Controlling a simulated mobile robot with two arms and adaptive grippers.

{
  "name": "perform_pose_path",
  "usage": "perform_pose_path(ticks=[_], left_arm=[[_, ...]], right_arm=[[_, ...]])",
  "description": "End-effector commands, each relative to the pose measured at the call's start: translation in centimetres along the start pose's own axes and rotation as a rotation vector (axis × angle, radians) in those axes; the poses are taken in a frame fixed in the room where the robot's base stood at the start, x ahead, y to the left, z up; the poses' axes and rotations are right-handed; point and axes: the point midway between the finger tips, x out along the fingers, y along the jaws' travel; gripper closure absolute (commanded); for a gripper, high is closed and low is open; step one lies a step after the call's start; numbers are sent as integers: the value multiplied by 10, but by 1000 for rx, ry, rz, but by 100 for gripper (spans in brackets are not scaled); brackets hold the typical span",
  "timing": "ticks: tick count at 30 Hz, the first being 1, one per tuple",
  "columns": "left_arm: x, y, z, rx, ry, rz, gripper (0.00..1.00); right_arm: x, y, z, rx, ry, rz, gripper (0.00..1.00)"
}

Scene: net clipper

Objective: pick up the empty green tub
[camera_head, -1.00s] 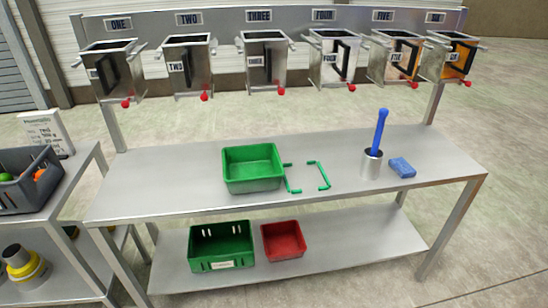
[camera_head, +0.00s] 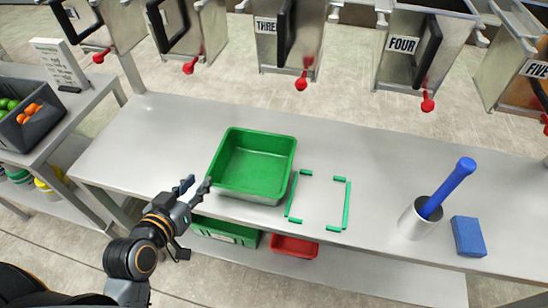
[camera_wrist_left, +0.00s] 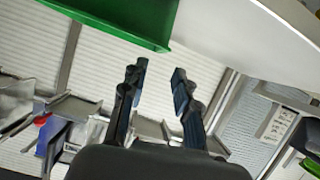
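The empty green tub (camera_head: 252,165) stands upright on the grey metal table (camera_head: 150,135), left of the green corner marks. My left gripper (camera_head: 196,187) is at the table's front edge, just left of the tub's near left corner. Its two fingers are apart with nothing between them. In the left wrist view the open fingers (camera_wrist_left: 157,85) are below the tub's green wall (camera_wrist_left: 120,18), with a gap between them. My right gripper is not in view.
Green corner marks (camera_head: 347,205) lie right of the tub. A metal cup (camera_head: 415,222) with a blue-handled tool (camera_head: 449,186) and a blue sponge (camera_head: 468,236) stand further right. Metal hoppers with red knobs hang above the back. A green crate (camera_head: 222,231) and red bin (camera_head: 294,246) sit below.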

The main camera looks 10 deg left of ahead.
Motion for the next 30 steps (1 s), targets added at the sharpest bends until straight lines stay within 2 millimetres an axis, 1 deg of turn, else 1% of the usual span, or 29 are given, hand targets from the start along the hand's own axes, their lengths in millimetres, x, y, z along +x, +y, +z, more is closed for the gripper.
perform_pose_path(ticks=[1, 6, 10, 12, 17, 20, 25, 27, 30], left_arm=[[7, 0, -2, -1, 3, 0, 70], [42, 0, -2, -3, 3, 0, 70], [65, 0, -2, -3, 2, 1, 70], [74, 0, -1, -1, 1, 1, 70], [83, 1, -1, -2, 0, 1, 70], [94, 1, -4, -3, 1, 2, 70], [121, 1, -6, -3, 1, 1, 70], [128, 1, -5, -2, 1, 1, 70], [133, 1, -4, -1, -1, 0, 70]], right_arm=[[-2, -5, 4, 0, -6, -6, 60], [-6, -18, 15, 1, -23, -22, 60], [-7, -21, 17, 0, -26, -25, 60], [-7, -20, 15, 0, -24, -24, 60], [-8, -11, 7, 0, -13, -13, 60], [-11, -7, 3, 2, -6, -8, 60], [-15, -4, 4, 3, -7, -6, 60], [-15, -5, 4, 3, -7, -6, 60], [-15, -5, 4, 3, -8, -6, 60]])
